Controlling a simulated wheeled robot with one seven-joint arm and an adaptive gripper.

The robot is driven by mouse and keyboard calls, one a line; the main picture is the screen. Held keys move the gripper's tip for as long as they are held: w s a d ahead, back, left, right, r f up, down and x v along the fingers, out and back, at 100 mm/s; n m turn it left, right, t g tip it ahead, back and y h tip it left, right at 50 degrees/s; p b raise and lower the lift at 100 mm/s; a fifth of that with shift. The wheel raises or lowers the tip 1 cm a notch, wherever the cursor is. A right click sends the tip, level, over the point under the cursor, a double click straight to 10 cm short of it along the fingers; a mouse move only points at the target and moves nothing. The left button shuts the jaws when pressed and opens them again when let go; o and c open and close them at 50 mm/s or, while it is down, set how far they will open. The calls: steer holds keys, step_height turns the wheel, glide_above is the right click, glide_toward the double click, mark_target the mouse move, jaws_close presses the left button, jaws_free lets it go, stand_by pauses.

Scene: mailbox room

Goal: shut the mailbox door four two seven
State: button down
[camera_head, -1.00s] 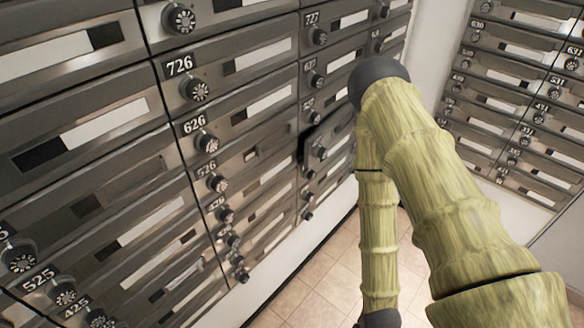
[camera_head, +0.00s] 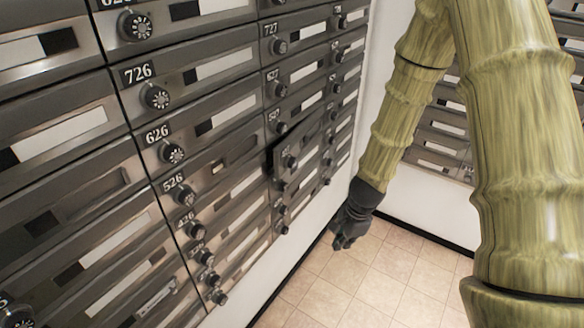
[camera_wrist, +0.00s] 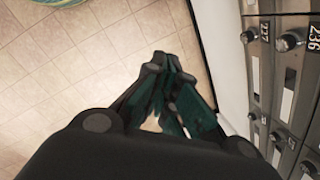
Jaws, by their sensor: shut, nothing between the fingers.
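A mailbox door (camera_head: 301,148) stands ajar in the column below the 727, 627 and 527 labels, in the head view. A dark gap shows along its left edge, and it sticks out a little from the wall of boxes. Its number is not readable; its place under 527 fits 427. My gripper (camera_head: 342,242) is shut and empty. It hangs over the floor, to the right of and lower in the picture than this door, apart from it. In the wrist view its dark fingers (camera_wrist: 163,62) are together above the tiles.
The mailbox wall (camera_head: 215,120) fills the left of the head view, with round knobs sticking out. A white wall (camera_head: 428,218) and more mailboxes (camera_head: 438,140) stand behind my arm. The tiled floor (camera_head: 345,285) is clear. In the wrist view mailboxes (camera_wrist: 285,75) line the right.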

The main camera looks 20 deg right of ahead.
steer(key=w+r+m+t+y+b, duration=0.1)
steer(key=w+r+m+t+y, duration=0.25)
steer(key=w+r, duration=0.55)
steer(key=w+r+m+t+y+b, duration=0.15)
steer(key=w+r+m, duration=0.35)
steer(key=r, duration=0.7)
steer(key=p, duration=0.1)
glide_toward(282, 170)
step_height(282, 170, down, 3)
steer(key=s, duration=0.1)
steer(key=shift+w+a+p, duration=0.75)
steer(key=shift+w+a, duration=0.4)
steer(key=shift+w, duration=0.3)
steer(key=shift+a, duration=0.1)
